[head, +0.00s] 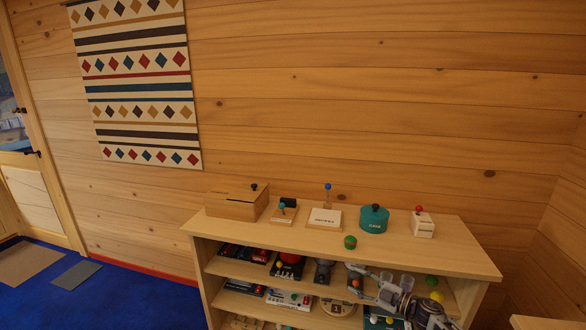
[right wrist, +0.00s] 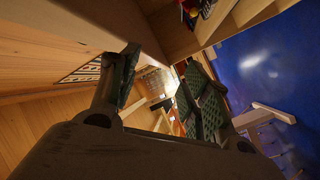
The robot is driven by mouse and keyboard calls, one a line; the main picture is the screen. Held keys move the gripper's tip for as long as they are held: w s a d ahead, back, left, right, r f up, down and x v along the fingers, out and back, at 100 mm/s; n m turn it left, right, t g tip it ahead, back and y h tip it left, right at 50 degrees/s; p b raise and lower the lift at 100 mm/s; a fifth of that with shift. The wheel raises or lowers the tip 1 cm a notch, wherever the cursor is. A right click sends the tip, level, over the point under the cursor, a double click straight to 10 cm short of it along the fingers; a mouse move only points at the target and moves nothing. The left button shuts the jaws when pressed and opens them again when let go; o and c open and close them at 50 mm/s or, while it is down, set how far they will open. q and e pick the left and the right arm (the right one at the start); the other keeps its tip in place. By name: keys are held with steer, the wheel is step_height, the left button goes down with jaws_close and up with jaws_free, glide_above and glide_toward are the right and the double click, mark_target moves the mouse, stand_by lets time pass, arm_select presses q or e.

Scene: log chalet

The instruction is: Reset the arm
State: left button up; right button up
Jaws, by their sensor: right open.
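My right gripper (head: 368,278) is at the front of the wooden shelf unit (head: 455,250), just below its top board and in front of the upper opening. In the right wrist view its two fingers (right wrist: 163,85) stand wide apart with nothing between them. My left gripper is in neither view. In the right wrist view the shelf unit's edge runs close along the top, above the fingers; I cannot tell the exact gap.
On the top board stand a wooden box (head: 236,203), a teal pot (head: 373,219), a small white block with a red knob (head: 420,224) and a green ball-like object (head: 350,242). Lower shelves hold several items. Blue floor (head: 130,295) lies open at the left.

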steer(key=s+d+f+m+t+h, duration=0.1)
steer(key=s+d+f+m+h, duration=0.15)
steer(key=f, duration=0.45)
steer(key=s+d+f+m+h, duration=0.2)
steer(key=f+m, duration=0.1)
steer(key=f, duration=0.4)
steer(key=s+d+f+m+t+h, duration=0.1)
steer(key=s+d+f+m+h, duration=0.15)
steer(key=f, duration=0.45)
steer(key=s+d+f+m+g+h, duration=0.1)
steer(key=s+d+f+m+h, duration=0.1)
steer(key=s+f, duration=0.55)
steer(key=s+d+f+m+g+h, duration=0.2)
steer(key=s+f, duration=0.4)
steer(key=f, duration=0.3)
steer(key=s+f+m+g+h, duration=0.1)
steer(key=s+f+g, duration=0.2)
steer(key=s, duration=1)
steer(key=s+a+f+m+g+h, duration=0.1)
steer(key=s+f+m+g, duration=0.1)
steer(key=s+f, duration=0.6)
steer(key=s+f+m+g, duration=0.1)
steer(key=s+f+g, duration=0.2)
steer(key=s, duration=1.6)
step_height(320, 180, down, 4)
steer(key=shift+s+a+r+g+h, duration=0.15)
steer(key=shift+s+a+g+h, duration=0.1)
steer(key=shift+a+g+h, duration=0.15)
steer(key=shift+w, duration=0.1)
